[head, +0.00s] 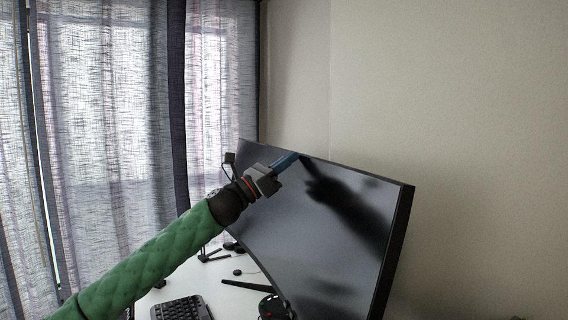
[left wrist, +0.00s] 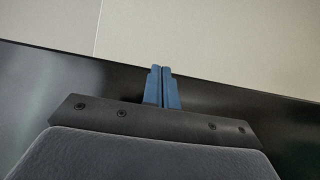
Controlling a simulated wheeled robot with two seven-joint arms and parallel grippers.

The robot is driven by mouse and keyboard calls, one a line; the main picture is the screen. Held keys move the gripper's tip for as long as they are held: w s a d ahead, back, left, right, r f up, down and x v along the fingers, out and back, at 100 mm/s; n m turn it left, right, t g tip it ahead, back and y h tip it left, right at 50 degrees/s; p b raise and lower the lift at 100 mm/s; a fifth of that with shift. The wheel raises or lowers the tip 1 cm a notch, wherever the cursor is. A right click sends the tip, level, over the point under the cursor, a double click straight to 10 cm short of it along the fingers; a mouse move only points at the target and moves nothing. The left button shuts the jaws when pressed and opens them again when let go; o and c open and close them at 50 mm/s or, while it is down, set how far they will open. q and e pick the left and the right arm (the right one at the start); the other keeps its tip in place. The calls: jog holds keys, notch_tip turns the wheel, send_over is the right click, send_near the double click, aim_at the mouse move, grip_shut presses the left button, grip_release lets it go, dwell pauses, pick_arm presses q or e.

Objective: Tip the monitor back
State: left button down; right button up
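The monitor (head: 330,220) is a wide, dark curved screen standing on the desk, its upper edge sloping down to the right. It also shows in the left wrist view as a dark band (left wrist: 60,85). My left gripper (head: 295,157) is at the upper part of the screen, close to its top edge. Its blue fingers (left wrist: 162,72) are together with nothing visible between them. I cannot tell for certain whether the fingertips touch the screen. The arm's dark reflection shows on the screen. My right gripper is not in view.
The white desk (head: 235,300) lies below, with a black keyboard (head: 182,308) at the lower left and a dark mouse-like object (head: 272,307) in front of the monitor. Curtains (head: 100,130) hang at the left. A bare wall (head: 450,110) stands behind the monitor.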

pick_arm(q)
jog(key=b+v, duration=0.3)
jog(key=v, duration=0.1)
dwell(0.8)
jog(key=shift+f, duration=0.1)
jog(key=s+a+f+b, duration=0.1)
jog(key=s+a+b, duration=0.2)
jog(key=a, duration=0.6)
jog(key=shift+s+a+b, duration=0.2)
jog(key=shift+b, duration=0.25)
